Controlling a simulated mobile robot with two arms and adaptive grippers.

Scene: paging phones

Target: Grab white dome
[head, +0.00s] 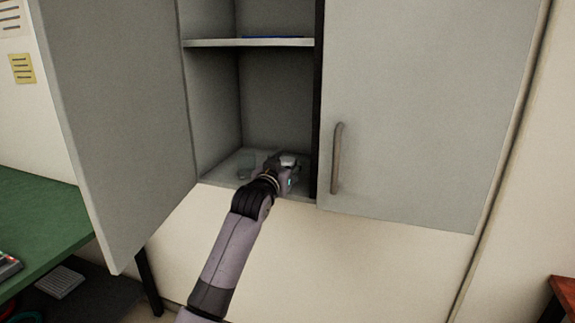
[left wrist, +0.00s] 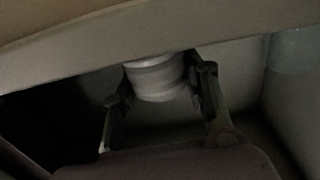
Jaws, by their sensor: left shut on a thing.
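The white dome (head: 289,160) shows as a small pale shape at the far end of my left gripper (head: 282,167), on the bottom shelf of the open cabinet. In the left wrist view the dome (left wrist: 156,77) is a rounded, ridged white thing between the two fingers of my left gripper (left wrist: 160,88). The fingers are shut on its sides. Its upper part is hidden by a pale surface across the top of that view. My right gripper is not in view.
The cabinet's left door (head: 115,110) stands open and its right door (head: 420,110) is shut. An upper shelf (head: 250,43) is above my gripper. A faint see-through thing (head: 247,162) is left of the gripper. A green table (head: 45,215) is at the left.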

